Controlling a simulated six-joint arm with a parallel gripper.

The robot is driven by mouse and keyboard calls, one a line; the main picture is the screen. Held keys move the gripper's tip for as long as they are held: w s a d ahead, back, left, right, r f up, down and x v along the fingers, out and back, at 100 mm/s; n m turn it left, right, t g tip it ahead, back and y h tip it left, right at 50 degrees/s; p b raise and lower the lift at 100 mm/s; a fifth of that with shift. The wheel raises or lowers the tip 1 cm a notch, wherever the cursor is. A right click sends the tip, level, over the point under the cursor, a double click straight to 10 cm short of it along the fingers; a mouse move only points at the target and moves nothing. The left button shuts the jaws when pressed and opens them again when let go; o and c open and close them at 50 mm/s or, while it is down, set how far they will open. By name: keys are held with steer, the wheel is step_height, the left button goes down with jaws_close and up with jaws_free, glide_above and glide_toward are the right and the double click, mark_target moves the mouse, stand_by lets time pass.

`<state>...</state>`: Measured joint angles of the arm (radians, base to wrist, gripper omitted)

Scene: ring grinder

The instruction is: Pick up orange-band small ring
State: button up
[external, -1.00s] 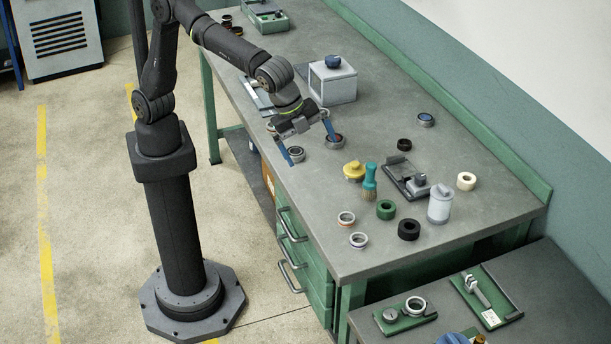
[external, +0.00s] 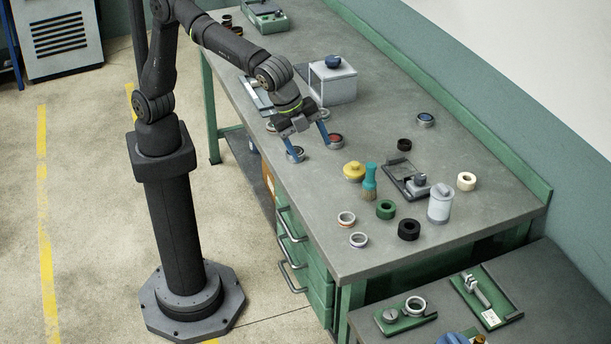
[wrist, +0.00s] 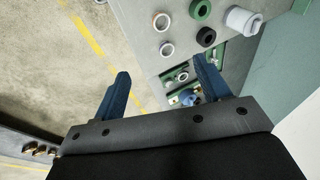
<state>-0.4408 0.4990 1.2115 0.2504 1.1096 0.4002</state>
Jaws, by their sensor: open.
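A small ring with an orange-brown band (external: 346,218) lies flat near the front edge of the bench. It also shows in the wrist view (wrist: 161,22), near the top, beyond the fingers. A similar pale ring (external: 358,240) lies just in front of it and shows in the wrist view too (wrist: 167,48). My gripper (external: 311,148) is above the bench, up and left of both rings in the external view. Its blue fingers (wrist: 161,66) are spread wide with nothing between them.
A green ring (external: 386,209), a black ring (external: 409,229), a teal-handled brush (external: 370,182) and a yellow-topped item (external: 354,171) stand right of the orange-band ring. A red-centred round part (external: 336,140) lies near my fingers. Bare bench separates my gripper from the ring.

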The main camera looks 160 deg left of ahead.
steer(key=n+g+h, duration=0.2)
steer(key=n+h, duration=0.1)
steer(key=n, duration=1.5)
glide_above(346, 212)
steer(key=w+d, duration=0.2)
steer(key=f, duration=1.6)
steer(key=shift+w+d+f, duration=0.1)
steer(key=shift+d+f, duration=0.05)
steer(key=shift+d, duration=0.05)
steer(key=shift+s+a+f, duration=0.1)
steer(key=shift+a+f, duration=0.15)
steer(key=shift+f, duration=0.6)
steer(key=shift+s+a+f, duration=0.1)
steer(key=shift+a+f, duration=0.15)
steer(key=shift+f, duration=0.65)
steer(key=shift+a+f, duration=0.25)
steer(key=shift+f, duration=0.6)
steer(key=c, duration=1.1)
steer(key=shift+r, duration=0.15)
